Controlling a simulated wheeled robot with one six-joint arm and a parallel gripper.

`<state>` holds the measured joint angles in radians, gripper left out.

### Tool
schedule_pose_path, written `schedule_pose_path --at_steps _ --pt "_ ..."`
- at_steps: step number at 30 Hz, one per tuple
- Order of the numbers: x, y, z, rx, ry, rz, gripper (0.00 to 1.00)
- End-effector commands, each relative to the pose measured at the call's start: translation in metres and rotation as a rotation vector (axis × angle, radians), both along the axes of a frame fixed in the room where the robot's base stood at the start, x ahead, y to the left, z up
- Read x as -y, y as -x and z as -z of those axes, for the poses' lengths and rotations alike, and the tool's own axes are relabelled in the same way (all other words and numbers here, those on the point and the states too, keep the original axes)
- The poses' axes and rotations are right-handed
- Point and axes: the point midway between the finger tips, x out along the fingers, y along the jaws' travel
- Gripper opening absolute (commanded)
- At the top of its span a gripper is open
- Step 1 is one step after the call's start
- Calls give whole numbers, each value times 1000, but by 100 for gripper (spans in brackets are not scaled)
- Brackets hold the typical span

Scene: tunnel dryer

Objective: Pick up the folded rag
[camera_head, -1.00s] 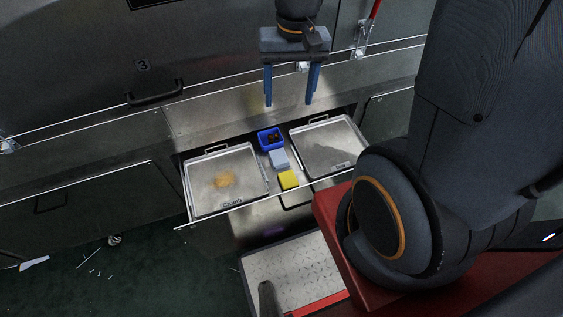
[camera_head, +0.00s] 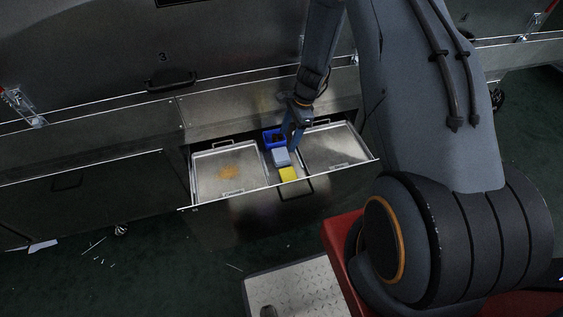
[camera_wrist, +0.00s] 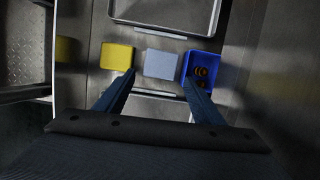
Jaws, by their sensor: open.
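The folded rag appears to be the light blue-grey flat block (camera_head: 281,157) in the open drawer, between a yellow block (camera_head: 288,174) and a small blue bin (camera_head: 269,138). In the wrist view the rag (camera_wrist: 162,63) lies just beyond the fingertips, between their lines. My gripper (camera_head: 292,146) is open and empty, low over the drawer by the rag. In the wrist view my gripper (camera_wrist: 159,78) has one finger near the yellow block (camera_wrist: 117,57) and the other overlapping the blue bin (camera_wrist: 214,62). I cannot tell the exact height above the rag.
A metal tray with tan crumbs (camera_head: 215,183) fills the drawer's left side, and another metal tray (camera_head: 345,151) its right side. The blue bin holds small dark brown items. The drawer front edge (camera_head: 235,196) and the dryer wall (camera_head: 225,112) bound the space.

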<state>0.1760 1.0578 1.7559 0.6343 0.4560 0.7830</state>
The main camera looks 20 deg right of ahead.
Motion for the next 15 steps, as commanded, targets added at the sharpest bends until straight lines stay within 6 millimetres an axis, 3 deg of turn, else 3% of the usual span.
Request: schedule_pose_path --at_steps 15 --pt "-14 -2 40 -6 -2 19 62"
